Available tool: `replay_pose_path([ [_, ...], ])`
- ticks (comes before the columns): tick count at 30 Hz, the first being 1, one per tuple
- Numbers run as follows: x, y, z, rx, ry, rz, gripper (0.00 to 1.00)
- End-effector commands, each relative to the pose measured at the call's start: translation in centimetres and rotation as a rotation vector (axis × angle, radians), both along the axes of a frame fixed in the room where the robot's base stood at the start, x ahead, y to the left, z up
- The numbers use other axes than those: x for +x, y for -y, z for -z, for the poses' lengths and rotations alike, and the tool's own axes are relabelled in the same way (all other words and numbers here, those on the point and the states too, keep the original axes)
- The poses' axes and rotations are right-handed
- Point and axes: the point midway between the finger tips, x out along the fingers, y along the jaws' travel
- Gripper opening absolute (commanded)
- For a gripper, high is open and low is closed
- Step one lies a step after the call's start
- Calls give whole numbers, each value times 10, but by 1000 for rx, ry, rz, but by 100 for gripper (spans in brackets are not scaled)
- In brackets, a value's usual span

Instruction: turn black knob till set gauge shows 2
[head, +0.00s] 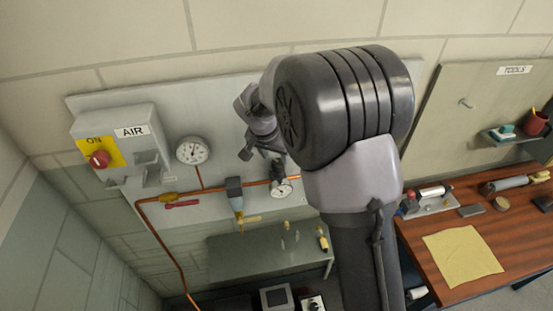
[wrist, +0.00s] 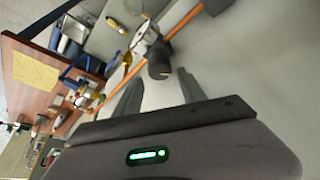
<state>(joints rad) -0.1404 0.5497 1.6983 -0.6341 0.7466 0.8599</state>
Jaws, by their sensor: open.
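The black knob (wrist: 160,64) sits on a regulator on the orange pipe, in the upper middle of the wrist view. My gripper (wrist: 157,80) is open, its two grey fingers one on each side of the knob's line, with the knob just beyond or between the tips; I cannot tell whether they touch it. A small white gauge (head: 281,188) is below my gripper (head: 262,150) in the head view; a pale round face (wrist: 145,37) behind the knob in the wrist view seems to be it. Its reading is too small to tell.
A larger gauge (head: 192,151) and a grey AIR box (head: 118,140) with a red switch are on the panel to the left. A red-handled valve (head: 180,203) and a blue-grey filter (head: 235,193) are on the pipe. A wooden bench (head: 440,228) stands at right.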

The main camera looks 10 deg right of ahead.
Motion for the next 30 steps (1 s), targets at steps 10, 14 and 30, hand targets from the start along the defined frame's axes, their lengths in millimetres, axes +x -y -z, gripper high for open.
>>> replay_pose_path([
  [10,15,10,43,0,0,0,48],
  [14,16,11,45,0,1,0,48],
  [30,16,11,45,0,0,-4,0],
])
